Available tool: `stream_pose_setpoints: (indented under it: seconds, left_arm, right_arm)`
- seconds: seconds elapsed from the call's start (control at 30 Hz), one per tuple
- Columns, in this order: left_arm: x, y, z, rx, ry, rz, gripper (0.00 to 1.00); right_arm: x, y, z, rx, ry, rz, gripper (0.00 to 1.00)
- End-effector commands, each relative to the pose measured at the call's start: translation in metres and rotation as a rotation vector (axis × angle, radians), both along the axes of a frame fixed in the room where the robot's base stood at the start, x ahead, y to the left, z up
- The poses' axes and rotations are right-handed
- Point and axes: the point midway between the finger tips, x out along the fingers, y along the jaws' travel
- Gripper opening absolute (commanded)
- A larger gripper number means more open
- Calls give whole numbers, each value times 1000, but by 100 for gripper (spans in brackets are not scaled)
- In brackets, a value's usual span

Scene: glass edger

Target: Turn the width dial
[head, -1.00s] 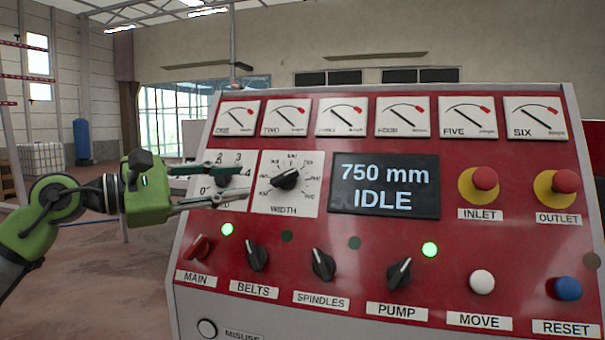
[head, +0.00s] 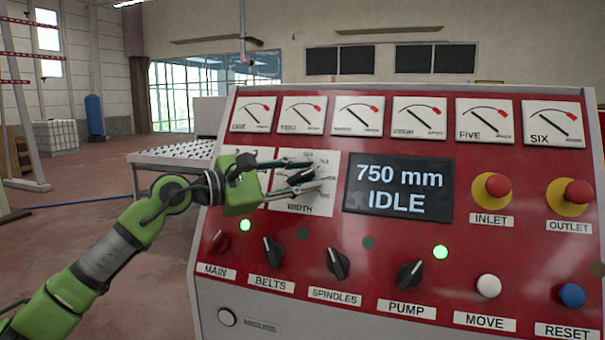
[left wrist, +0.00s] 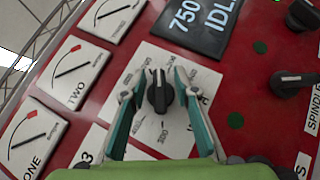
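The width dial is a black knob (left wrist: 160,93) with a pointer on a white scale plate marked WIDTH. In the head view the plate (head: 322,203) sits left of the display, and the knob is largely hidden by my fingers. My left gripper (head: 316,172) reaches in from the left in front of the plate. In the left wrist view its two teal fingers (left wrist: 158,76) stand open on either side of the knob, with a gap visible. My right gripper is not in view. The display (head: 397,190) reads 750 mm IDLE.
Gauges (head: 358,116) line the top of the red panel. Below are the switches MAIN, BELTS, SPINDLES (head: 338,263) and PUMP. To the right are the INLET (head: 491,192) and OUTLET (head: 569,197) red buttons. Another white dial plate lies partly behind my gripper.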

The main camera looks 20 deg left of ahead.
Motion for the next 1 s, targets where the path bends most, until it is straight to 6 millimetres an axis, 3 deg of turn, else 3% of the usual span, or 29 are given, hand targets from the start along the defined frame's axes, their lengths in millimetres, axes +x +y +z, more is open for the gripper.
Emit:
stream_pose_setpoints:
  seconds: [0.07, 0.17, 0.2, 0.67, 1.0]
  left_arm:
    - [0, 0, 0, 0, 0, 0, 28]
    - [0, 0, 0, 0, 0, 0, 2]
    - [0, 1, 0, 0, 0, 0, 0]
    - [1, 2, -1, 29, 4, -13, 0]
    - [1, 2, 1, 213, 0, -117, 0]
  right_arm:
    - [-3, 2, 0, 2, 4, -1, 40]
    - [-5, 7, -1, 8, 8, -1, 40]
    - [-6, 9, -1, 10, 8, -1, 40]
    - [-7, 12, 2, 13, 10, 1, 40]
    - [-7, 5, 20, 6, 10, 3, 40]
